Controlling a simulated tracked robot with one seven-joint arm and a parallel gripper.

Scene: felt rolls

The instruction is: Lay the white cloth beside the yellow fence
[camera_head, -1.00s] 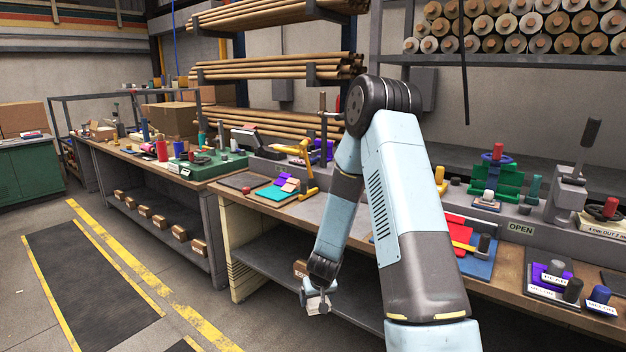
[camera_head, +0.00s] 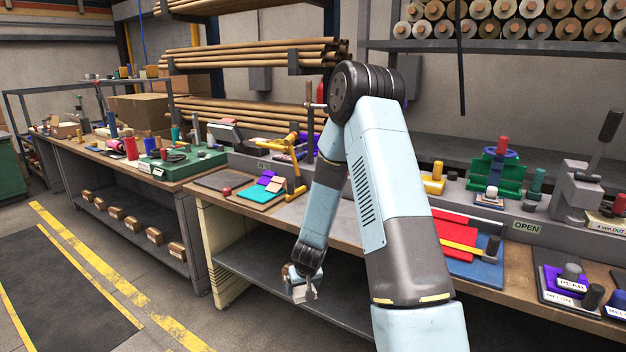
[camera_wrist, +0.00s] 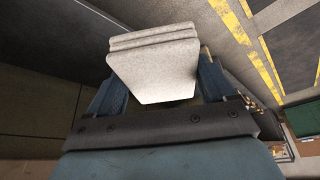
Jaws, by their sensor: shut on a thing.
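The white cloth (camera_wrist: 155,65) is a folded, layered pad, held between the two fingers of my gripper (camera_wrist: 160,88) in the wrist view. In the head view my gripper (camera_head: 303,290) hangs low in front of the bench, below the worktop edge; the cloth is small there. The yellow fence (camera_head: 295,168) looks like an upright yellow frame on the bench top, left of my arm. My gripper and the cloth are apart from it, lower and nearer. My arm hides part of the bench to the right of the fence.
Teal and purple cloths (camera_head: 262,190) lie left of the fence, with a dark mat (camera_head: 222,180) and a small red knob (camera_head: 227,191). Red and blue felt (camera_head: 470,262) lies right of my arm. A lower shelf (camera_head: 262,268) is behind my gripper. Open floor is at left.

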